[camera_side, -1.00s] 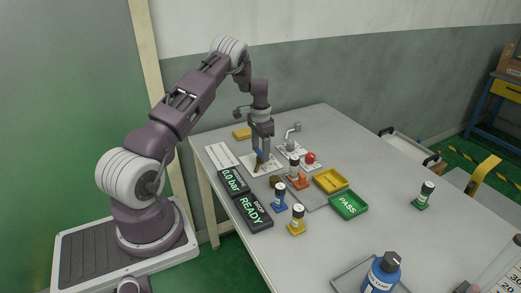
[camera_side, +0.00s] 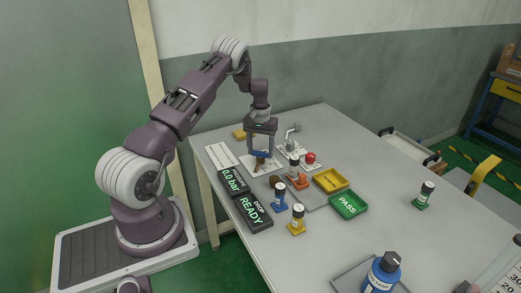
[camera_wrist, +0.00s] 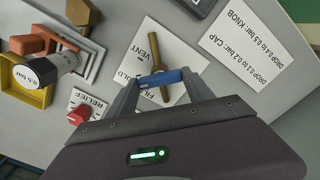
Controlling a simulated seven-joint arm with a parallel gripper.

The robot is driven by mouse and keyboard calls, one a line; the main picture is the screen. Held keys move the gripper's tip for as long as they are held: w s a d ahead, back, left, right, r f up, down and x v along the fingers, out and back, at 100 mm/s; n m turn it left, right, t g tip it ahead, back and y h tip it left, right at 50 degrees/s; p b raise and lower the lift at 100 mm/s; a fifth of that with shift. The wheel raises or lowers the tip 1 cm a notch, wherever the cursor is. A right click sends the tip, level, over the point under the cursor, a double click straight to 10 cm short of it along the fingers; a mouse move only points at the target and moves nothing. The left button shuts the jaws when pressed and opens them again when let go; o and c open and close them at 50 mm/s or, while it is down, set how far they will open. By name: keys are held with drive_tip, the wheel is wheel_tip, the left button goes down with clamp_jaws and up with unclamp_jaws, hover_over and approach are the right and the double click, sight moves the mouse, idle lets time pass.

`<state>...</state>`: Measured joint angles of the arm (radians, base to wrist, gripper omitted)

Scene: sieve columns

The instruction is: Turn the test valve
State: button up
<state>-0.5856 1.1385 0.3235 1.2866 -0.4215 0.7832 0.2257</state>
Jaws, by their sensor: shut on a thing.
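The test valve's brown bar handle (camera_wrist: 158,55) stands over a white plate marked VENT, HOLD and FILL (camera_wrist: 180,85). Its upper end in the wrist view lies by VENT. In the side view the brown handle (camera_side: 258,165) shows just below my gripper (camera_side: 261,152). My gripper (camera_wrist: 162,80) is shut at the handle, its two grey fingers apart with a blue crosspiece (camera_wrist: 172,76) between them across the brown bar. I cannot tell whether the blue piece is part of the handle. The gauge display (camera_side: 232,181) reads 0.0 bar.
A READY display (camera_side: 251,211) stands in front. A red RELIEF knob (camera_wrist: 83,112) and a 0.5 bar cylinder (camera_wrist: 40,70) are beside the valve. Yellow (camera_side: 331,179) and green PASS (camera_side: 348,204) trays lie to the right. A printed card (camera_wrist: 257,48) lies flat nearby.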

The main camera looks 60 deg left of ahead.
sight(260, 152)
drive_tip(key=n, duration=0.4)
drive_tip(key=shift+r+n, duration=0.1)
drive_tip(key=shift+n, duration=2.2)
drive_tip(key=o, duration=1.4)
drive_tip(key=shift+c, duration=0.2)
wheel_tip(260, 152, up, 7)
